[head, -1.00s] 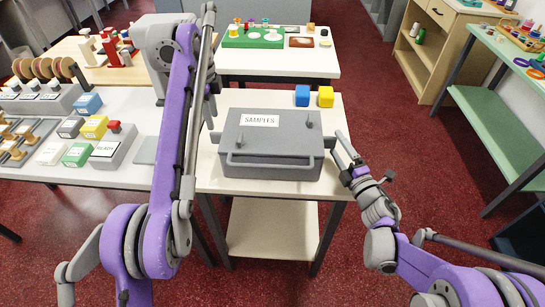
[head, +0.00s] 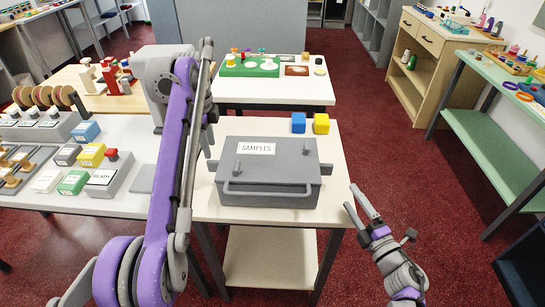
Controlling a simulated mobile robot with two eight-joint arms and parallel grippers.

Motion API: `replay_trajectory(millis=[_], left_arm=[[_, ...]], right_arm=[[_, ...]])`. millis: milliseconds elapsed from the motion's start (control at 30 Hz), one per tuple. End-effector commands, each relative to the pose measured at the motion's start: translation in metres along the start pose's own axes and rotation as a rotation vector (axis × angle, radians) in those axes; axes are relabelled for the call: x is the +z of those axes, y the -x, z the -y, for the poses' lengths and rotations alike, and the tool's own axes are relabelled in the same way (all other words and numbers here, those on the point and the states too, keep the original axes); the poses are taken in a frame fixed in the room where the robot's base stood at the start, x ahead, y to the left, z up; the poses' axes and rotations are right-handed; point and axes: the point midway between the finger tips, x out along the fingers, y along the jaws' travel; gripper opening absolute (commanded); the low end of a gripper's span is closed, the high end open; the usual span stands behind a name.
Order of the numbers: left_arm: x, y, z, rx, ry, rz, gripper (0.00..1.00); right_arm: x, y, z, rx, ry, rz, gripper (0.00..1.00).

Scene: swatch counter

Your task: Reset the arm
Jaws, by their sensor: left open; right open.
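My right gripper (head: 362,203) is open and empty in the head view. It is to the right of the small white table, over the red floor, with its fingers apart and pointing up and left. My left arm comes in from the left, and its purple and grey links cover part of the view. The tip of my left gripper (head: 211,163) shows at the left side of the grey SAMPLES case (head: 268,170), mostly hidden behind my arm. I cannot tell whether it touches the case. The case is closed and sits on the small table (head: 326,152).
A white counter at left holds coloured boxes and a READY box (head: 105,178). A green shelf table (head: 492,125) stands at right. Floor between is clear.

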Motion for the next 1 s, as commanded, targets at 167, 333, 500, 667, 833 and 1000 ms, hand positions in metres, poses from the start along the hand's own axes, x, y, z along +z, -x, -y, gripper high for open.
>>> replay_trajectory(millis=[167, 333, 500, 667, 833, 1000], left_arm=[[0.000, 0.001, -0.001, -0.003, 0.010, 0.000, 0.50], [-0.004, 0.008, -0.015, -0.031, 0.139, -0.001, 0.50], [-0.011, 0.008, -0.053, -0.087, 0.394, -0.014, 0.50], [-0.016, -0.005, -0.102, -0.138, 0.630, -0.041, 0.50], [-0.022, -0.033, -0.168, -0.186, 0.882, -0.084, 0.50], [-0.026, -0.076, -0.243, -0.226, 1.137, -0.144, 0.50]], right_arm=[[0.001, 0.000, -0.002, 0.000, -0.010, 0.011, 0.87], [0.016, 0.004, -0.018, 0.002, -0.129, 0.139, 0.87], [0.040, 0.024, -0.029, -0.020, -0.386, 0.379, 0.87], [0.048, 0.055, -0.019, -0.074, -0.640, 0.587, 0.87], [0.034, 0.098, 0.006, -0.175, -0.919, 0.792, 0.87], [-0.004, 0.148, 0.040, -0.326, -1.192, 0.982, 0.87]])
